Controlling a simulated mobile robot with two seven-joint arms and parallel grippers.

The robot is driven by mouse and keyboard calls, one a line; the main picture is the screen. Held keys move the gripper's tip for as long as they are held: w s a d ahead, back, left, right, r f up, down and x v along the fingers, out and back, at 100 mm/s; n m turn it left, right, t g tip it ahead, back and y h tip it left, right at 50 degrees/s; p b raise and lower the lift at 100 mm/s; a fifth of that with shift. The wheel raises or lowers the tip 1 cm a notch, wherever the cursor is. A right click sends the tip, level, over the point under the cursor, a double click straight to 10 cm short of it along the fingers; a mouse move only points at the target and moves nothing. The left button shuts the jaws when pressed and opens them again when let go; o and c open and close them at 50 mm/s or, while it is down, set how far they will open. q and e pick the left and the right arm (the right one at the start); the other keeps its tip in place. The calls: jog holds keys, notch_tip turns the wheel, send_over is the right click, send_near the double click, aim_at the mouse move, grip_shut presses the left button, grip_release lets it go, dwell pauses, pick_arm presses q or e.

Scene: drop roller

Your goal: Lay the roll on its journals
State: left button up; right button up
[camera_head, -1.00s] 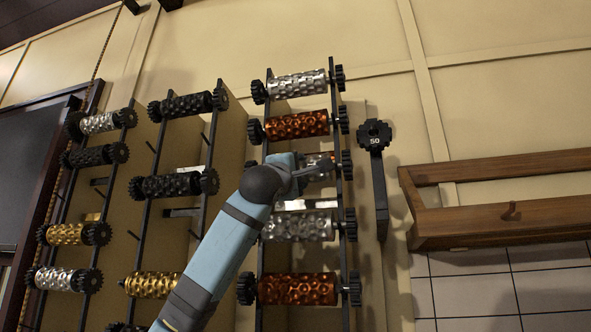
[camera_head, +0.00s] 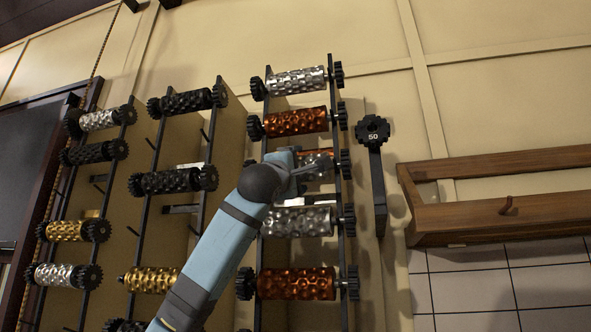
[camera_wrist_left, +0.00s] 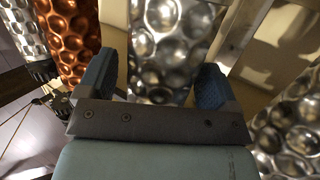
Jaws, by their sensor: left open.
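A silver dimpled roll (camera_wrist_left: 168,40) lies between the two fingers of my left gripper (camera_wrist_left: 153,82) in the left wrist view. The fingers are open, one on each side of it; I cannot tell whether they touch it. In the head view my left gripper (camera_head: 312,170) covers much of this roll (camera_head: 318,155), which spans the two black rails of the rack in line with the rolls above and below. A black gear end shows at its right (camera_head: 345,163). How its journals sit in the rail supports is hidden. My right gripper is not in view.
A copper roll (camera_head: 295,122) and a silver roll (camera_head: 296,82) sit above, a silver roll (camera_head: 297,222) and a copper roll (camera_head: 296,284) below. More racks of rolls stand left. A black gear-shaped piece marked 50 (camera_head: 373,130) and a wooden shelf (camera_head: 500,222) are right.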

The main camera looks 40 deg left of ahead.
pick_arm(q)
jog(key=b+v, duration=0.4)
jog(key=v, duration=0.9)
jog(key=shift+s, duration=0.45)
jog(key=shift+w+d, duration=0.1)
